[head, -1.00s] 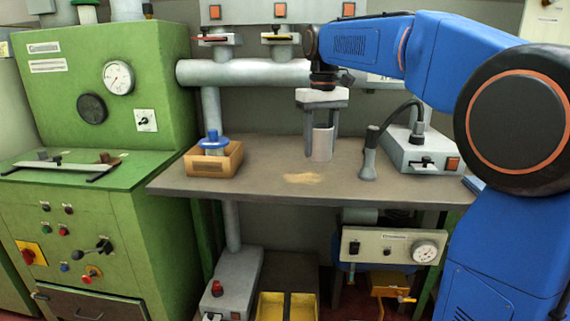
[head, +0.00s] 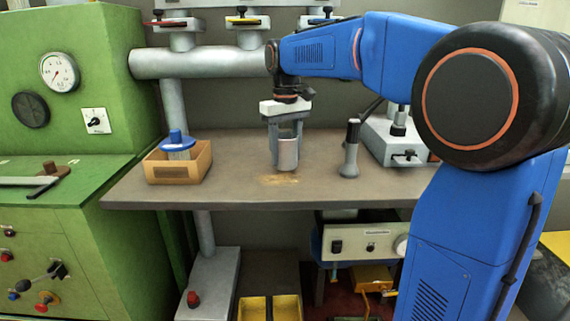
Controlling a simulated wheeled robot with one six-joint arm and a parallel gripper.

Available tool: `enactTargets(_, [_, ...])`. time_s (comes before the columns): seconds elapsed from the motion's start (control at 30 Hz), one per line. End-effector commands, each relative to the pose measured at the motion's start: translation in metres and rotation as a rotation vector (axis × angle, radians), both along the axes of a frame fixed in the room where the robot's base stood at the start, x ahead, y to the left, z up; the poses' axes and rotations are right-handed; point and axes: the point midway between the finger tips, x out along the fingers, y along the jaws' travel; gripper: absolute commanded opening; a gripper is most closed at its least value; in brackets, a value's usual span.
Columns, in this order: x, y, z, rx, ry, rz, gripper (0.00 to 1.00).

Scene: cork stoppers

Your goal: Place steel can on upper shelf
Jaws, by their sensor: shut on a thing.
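The steel can (head: 288,153) is a small grey cylinder in the middle of the head view. My gripper (head: 285,164) points down and is shut on it, with a finger on either side. The can is upright at the brown bench top (head: 230,187); I cannot tell whether its base touches the surface. The bench top is the upper flat surface of the stand, above a lower level near the floor. No other surface clearly reads as an upper shelf.
A wooden box (head: 178,172) with a blue-topped item (head: 177,141) stands left on the bench. A grey upright nozzle (head: 350,150) and a grey instrument box (head: 392,140) stand right. A thick pipe (head: 200,63) runs behind. Tan grains (head: 279,181) lie near the front edge.

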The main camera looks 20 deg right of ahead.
Motion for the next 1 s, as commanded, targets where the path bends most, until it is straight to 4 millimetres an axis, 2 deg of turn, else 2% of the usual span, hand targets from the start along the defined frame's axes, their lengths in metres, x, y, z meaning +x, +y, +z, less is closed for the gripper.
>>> enactTargets(0.23, [-0.001,0.0,-0.032,0.0,0.002,0.0,0.23])
enactTargets(0.63, [0.0,0.0,-0.037,0.0,0.0,0.0,0.23])
enactTargets(0.67, [0.0,0.0,-0.038,0.0,0.0,0.0,0.48])
enactTargets(0.73, [0.0,0.0,-0.037,0.0,0.0,0.0,0.64])
enactTargets(1.0, [0.0,0.0,-0.037,0.0,0.0,0.0,0.64])
